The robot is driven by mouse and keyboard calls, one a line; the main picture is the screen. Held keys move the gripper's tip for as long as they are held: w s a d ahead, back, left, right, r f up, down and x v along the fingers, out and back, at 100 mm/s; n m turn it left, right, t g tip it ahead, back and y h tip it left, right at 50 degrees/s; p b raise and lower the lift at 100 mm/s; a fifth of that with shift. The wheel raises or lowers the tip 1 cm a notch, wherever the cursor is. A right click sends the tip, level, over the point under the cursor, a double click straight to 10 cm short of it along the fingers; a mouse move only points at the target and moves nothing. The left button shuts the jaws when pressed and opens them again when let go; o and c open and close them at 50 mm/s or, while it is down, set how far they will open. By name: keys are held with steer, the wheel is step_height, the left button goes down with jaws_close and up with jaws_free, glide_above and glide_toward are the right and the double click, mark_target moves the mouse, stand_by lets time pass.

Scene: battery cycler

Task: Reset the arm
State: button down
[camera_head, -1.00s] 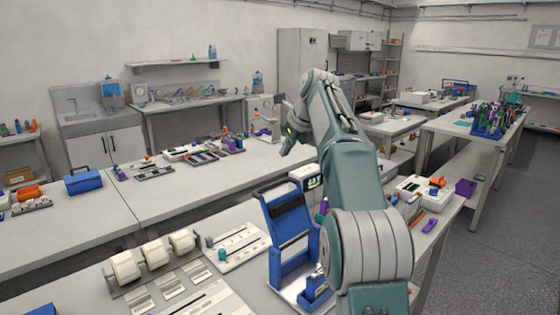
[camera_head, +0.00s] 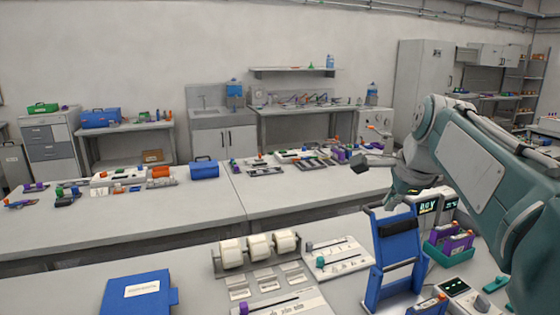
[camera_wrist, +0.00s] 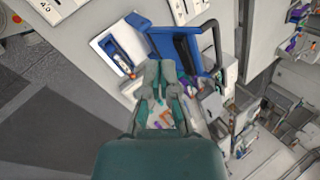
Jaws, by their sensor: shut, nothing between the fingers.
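My gripper (camera_wrist: 160,68) is in the wrist view, with its grey-green fingers together and nothing between them. It points toward the bench around a blue frame with a dark handle (camera_wrist: 188,50), and is apart from it as far as I can tell. In the head view my arm comes in from the right, bends at a raised elbow, and its far end hangs above the bench behind the blue frame (camera_head: 399,245). The fingertips are hard to make out there.
On the near bench are a rack with white rollers (camera_head: 258,247), a blue binder (camera_head: 140,293), a white slotted board (camera_head: 336,258) and a lit display unit (camera_head: 432,205). The middle bench holds a blue box (camera_head: 204,168) and small tools. Its front left is clear.

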steer(key=s+a+f+n, duration=0.2)
steer(key=s+f+n, duration=0.6)
steer(key=s, duration=0.3)
steer(key=s+a+f+n+h, duration=0.1)
steer(key=s+a+f+n, duration=0.2)
steer(key=s+f+n, duration=0.6)
steer(key=s+n, duration=0.1)
steer(key=s, duration=0.2)
steer(key=shift+a, duration=0.2)
steer(key=shift+d, duration=0.1)
